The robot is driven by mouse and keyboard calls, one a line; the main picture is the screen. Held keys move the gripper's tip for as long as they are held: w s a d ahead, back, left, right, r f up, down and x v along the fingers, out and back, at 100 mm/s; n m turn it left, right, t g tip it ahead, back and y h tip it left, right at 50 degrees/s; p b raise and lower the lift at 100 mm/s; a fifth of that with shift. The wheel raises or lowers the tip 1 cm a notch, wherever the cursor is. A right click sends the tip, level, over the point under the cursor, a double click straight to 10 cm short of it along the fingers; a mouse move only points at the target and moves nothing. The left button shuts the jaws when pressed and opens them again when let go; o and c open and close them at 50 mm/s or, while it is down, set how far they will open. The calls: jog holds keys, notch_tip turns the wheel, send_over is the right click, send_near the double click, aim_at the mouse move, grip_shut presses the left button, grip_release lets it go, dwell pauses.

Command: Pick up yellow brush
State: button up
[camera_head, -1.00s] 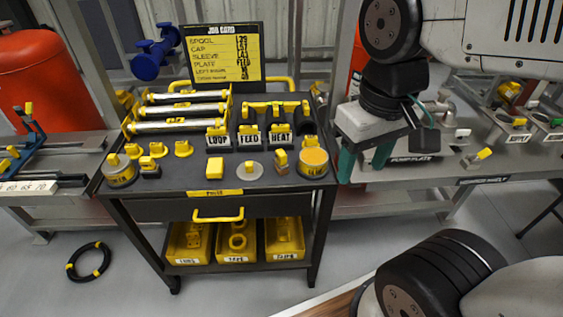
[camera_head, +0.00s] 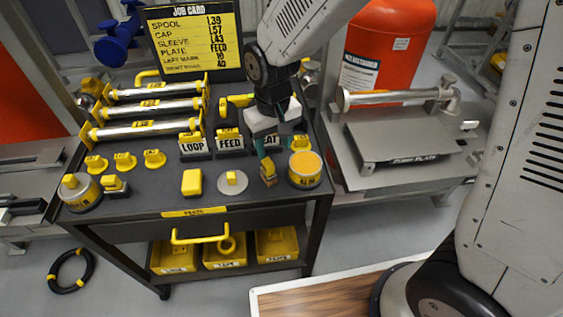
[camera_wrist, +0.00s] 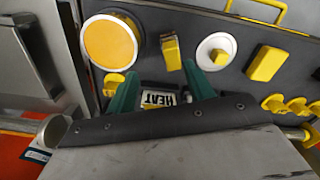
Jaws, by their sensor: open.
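The yellow brush (camera_head: 268,174) stands on the dark cart top near its front edge, a small block with a yellow top and a brown lower part. In the wrist view the brush (camera_wrist: 170,53) is just beyond the gap between the fingertips. My gripper (camera_head: 271,152) has teal fingers, points down and hangs right behind the brush, in front of the HEAT sign. In the wrist view my gripper (camera_wrist: 160,78) is open with nothing between its fingers. Whether the fingertips touch the brush cannot be told.
A round yellow-topped tin (camera_head: 305,169) stands close right of the brush. A pale disc with a yellow knob (camera_head: 232,181) is to its left, then a yellow block (camera_head: 192,182). LOOP (camera_head: 194,145) and FEED signs stand behind. The cart's front edge is near.

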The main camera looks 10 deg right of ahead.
aim_at(268, 162)
jog(key=shift+a+f, duration=0.35)
jog(key=shift+f, duration=0.1)
jog(key=f, duration=0.4)
jog(key=a+f, duration=0.1)
jog(key=f, duration=0.2)
jog(key=shift+s, duration=0.25)
jog(key=shift+r, duration=0.1)
grip_shut()
